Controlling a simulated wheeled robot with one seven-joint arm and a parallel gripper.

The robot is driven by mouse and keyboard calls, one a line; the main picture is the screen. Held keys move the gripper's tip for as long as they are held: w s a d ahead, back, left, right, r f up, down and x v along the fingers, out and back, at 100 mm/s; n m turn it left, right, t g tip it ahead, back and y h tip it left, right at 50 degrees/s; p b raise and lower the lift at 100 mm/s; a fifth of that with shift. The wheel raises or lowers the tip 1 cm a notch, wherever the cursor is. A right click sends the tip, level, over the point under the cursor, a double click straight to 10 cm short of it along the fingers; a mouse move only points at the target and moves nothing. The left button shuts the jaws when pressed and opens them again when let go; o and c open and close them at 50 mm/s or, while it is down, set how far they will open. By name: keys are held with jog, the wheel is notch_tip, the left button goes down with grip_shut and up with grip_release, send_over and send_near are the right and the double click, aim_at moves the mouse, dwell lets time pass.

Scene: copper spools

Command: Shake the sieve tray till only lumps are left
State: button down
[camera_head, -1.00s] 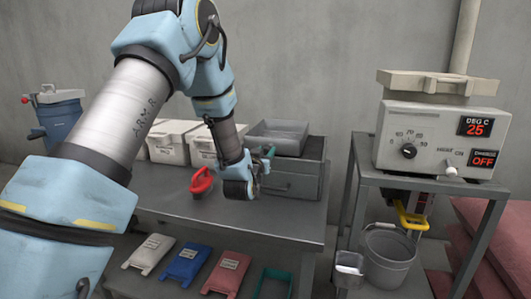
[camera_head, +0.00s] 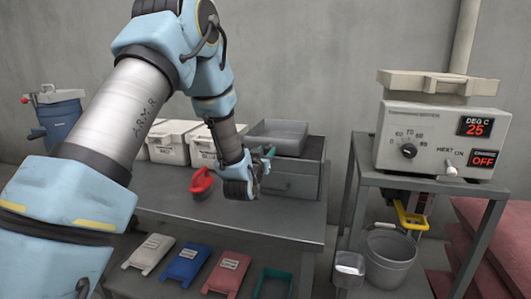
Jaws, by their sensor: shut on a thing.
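The grey sieve tray (camera_head: 283,131) sits on top of a dark grey box with a drawer-like front (camera_head: 290,187) at the back right of the table. My gripper (camera_head: 264,164) is at the tray's near left side, where a small teal part (camera_head: 269,151) shows. It is shut on what appears to be the tray's teal handle. My own wrist partly hides the grip. The tray looks about level. Its contents, whether powder or lumps, cannot be made out from this angle.
A red handled object (camera_head: 201,184) lies left of my gripper on the table (camera_head: 245,215). White lidded bins (camera_head: 172,147) stand behind. A heater unit (camera_head: 440,140) stands on a stand at right, with a bucket (camera_head: 388,255) and metal scoop (camera_head: 349,266) below.

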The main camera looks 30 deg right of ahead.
jog(key=s+d+b, duration=0.2)
jog(key=s+d, duration=0.1)
jog(key=c, duration=0.5)
grip_release()
jog(key=shift+w, duration=0.1)
jog(key=b+v, duration=0.3)
jog(key=v, duration=0.8)
